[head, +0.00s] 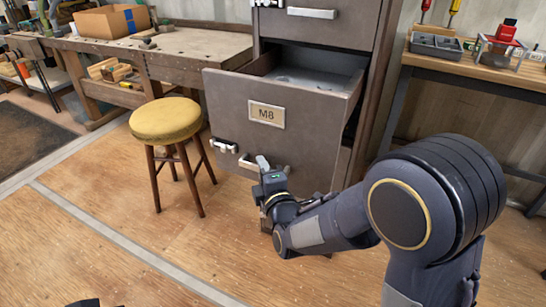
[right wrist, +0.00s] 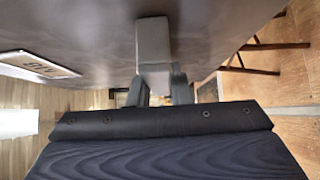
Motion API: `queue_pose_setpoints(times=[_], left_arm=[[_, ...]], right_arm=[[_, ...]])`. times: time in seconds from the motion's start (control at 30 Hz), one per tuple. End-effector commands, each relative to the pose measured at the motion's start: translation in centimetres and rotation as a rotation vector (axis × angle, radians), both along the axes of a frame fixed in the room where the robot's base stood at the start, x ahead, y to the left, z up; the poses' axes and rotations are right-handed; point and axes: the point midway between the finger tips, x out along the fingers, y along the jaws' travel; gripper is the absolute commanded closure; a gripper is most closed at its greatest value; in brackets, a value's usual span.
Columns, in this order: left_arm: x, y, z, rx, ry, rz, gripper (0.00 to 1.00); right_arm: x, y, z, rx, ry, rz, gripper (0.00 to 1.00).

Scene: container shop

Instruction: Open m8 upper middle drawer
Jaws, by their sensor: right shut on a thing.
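The drawer (head: 320,135) labelled M8 is part of a grey-brown metal cabinet and stands pulled out, with its empty-looking inside partly visible. Its label plate (head: 266,114) also shows in the right wrist view (right wrist: 38,65). My right gripper (head: 264,165) is at the low front of this drawer, shut on its metal handle (head: 246,163). In the right wrist view the handle (right wrist: 152,42) stands between the two fingers, close against the drawer front (right wrist: 90,50). The fingertips are partly hidden by the handle.
A round yellow stool (head: 166,120) stands just left of the open drawer. A wooden workbench (head: 190,45) is behind it. A table (head: 480,70) with tools and trays is at the right. The floor in front is clear.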

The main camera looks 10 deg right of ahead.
Motion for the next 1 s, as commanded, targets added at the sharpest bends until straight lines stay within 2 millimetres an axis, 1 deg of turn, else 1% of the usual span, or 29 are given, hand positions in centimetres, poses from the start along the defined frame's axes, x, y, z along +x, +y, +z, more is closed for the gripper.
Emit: queue_pose_setpoints(times=[0.03,0.2,0.4,0.6,0.97,1.0], left_arm=[[0.0,0.0,0.3,0.000,0.000,0.000,1.00],[0.0,0.0,0.8,0.000,0.000,0.000,1.00],[0.0,0.0,1.2,0.000,0.000,0.000,1.00],[0.0,0.0,1.3,0.000,0.000,0.000,1.00],[0.0,0.0,1.3,0.000,0.000,0.000,1.00],[0.0,0.0,1.3,0.000,0.000,0.000,1.00]], right_arm=[[-1.1,0.8,0.0,-0.003,0.006,0.007,1.00],[-3.7,2.6,0.0,-0.005,0.005,0.005,1.00],[-5.8,3.9,0.0,-0.004,0.003,0.003,1.00],[-6.7,4.5,-0.1,-0.004,0.002,0.002,1.00],[-6.8,4.5,-0.1,-0.003,0.003,0.001,1.00],[-6.8,4.5,-0.1,-0.003,0.004,0.001,0.81]])
